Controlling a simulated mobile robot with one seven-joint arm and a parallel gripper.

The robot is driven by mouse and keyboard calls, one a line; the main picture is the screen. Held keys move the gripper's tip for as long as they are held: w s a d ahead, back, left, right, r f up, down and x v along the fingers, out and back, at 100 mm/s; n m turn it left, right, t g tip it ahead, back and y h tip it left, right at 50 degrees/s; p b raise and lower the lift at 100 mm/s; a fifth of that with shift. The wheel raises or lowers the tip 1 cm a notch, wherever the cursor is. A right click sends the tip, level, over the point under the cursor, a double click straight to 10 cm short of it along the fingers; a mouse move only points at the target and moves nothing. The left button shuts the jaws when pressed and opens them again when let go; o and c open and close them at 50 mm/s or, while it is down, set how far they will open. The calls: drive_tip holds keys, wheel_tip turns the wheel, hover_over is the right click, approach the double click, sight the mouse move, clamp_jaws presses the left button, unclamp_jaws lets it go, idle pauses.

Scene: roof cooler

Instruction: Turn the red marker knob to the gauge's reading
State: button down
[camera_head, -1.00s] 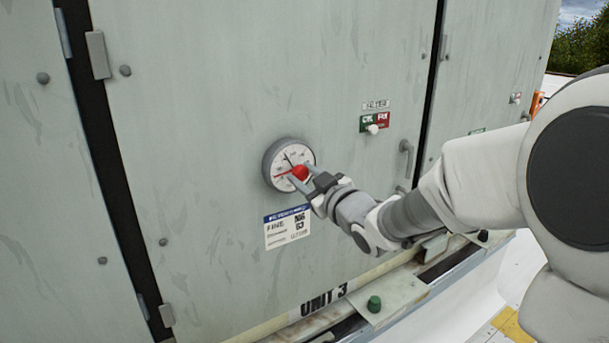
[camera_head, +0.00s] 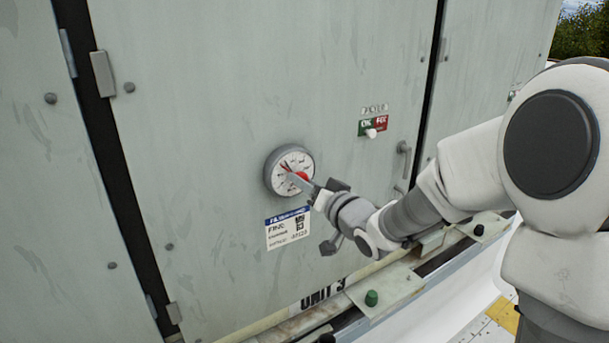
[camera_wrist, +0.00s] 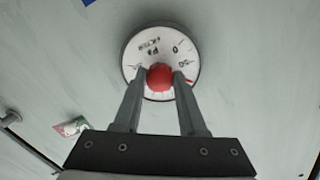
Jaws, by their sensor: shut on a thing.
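The round white-faced gauge (camera_head: 275,172) is mounted on the pale green cabinet door. Its red marker knob (camera_head: 303,176) sits at the dial's centre and also shows in the wrist view (camera_wrist: 160,77). My gripper (camera_wrist: 161,76) has one finger on each side of the knob and is shut on it. In the head view, the red marker points up and left from the knob. In the wrist view, a red mark (camera_wrist: 190,81) shows at the dial's right edge. The black needle cannot be told apart from the red marker now; fingers and knob cover part of the dial.
A label (camera_head: 288,228) is below the gauge.

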drive_tip(key=shift+r+m+p, duration=0.1)
drive_tip(key=shift+m+p, duration=0.75)
drive_tip(key=shift+m, duration=0.55)
drive_tip(key=shift+c, duration=2.4)
unclamp_jaws()
drive_tip(key=shift+w, duration=0.1)
